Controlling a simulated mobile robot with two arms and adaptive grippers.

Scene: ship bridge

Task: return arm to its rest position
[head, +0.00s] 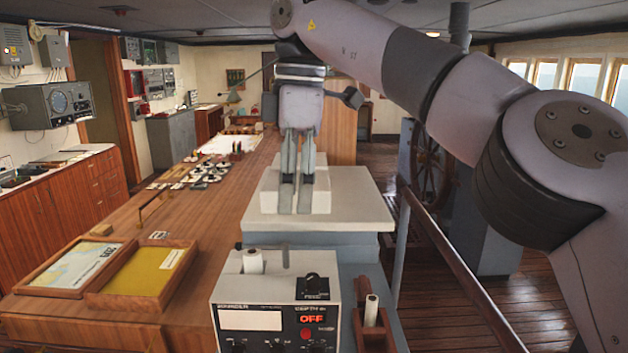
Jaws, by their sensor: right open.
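My right arm comes in from the right edge, rises and reaches over to the middle of the head view. My right gripper (296,207) points straight down with its fingers parallel, a narrow gap between them. My left gripper is not in view.
A depth sounder (277,320) reading OFF holds a white paper roll (253,262). A wooden chart counter (190,225) with framed trays (145,272) lies left. A railing (455,270) runs right.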

